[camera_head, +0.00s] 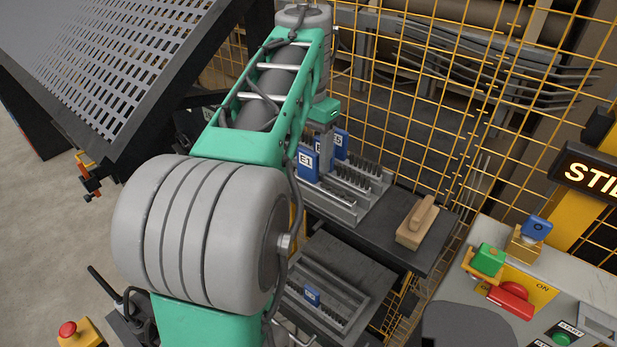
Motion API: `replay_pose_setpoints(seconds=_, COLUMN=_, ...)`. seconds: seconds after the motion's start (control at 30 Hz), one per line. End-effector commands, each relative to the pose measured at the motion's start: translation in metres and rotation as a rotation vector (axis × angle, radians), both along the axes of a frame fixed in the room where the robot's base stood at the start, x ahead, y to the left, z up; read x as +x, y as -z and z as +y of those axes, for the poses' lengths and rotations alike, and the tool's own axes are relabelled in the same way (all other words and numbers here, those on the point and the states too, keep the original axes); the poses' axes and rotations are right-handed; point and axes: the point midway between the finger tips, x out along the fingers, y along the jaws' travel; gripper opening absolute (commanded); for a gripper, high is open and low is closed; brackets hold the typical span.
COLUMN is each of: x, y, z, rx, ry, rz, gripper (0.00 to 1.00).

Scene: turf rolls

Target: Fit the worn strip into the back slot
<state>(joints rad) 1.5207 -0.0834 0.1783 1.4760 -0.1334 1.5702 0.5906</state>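A metal rack (345,212) on the dark upper shelf has lengthwise slots and holds dark toothed strips (365,176). Blue tags stand at its left end; the front tag (307,161) reads E1, and one behind it (341,140) is partly covered. A lower tray (345,287) holds a toothed strip (330,312) with a small blue tag (312,295). I cannot tell which strip is the worn one. The green end of my arm, with my gripper (322,126), is above and behind the tags. Its fingers are hidden or too small to read. The rack's back left part is hidden.
A yellow wire fence (440,120) stands behind. A slanted perforated plate (120,60) is at the upper left.

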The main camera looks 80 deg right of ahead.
Motion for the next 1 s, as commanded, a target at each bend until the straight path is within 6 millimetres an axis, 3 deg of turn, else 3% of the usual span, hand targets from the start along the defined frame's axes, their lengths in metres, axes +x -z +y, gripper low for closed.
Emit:
replay_pose_setpoints(seconds=0.77, x=-0.0002, y=0.0002, z=0.0, rx=0.001, ry=0.0, rz=0.0, gripper=0.02)
replay_pose_setpoints(seconds=1.0, x=-0.0003, y=0.0003, z=0.0, rx=0.001, ry=0.0, rz=0.0, gripper=0.0)
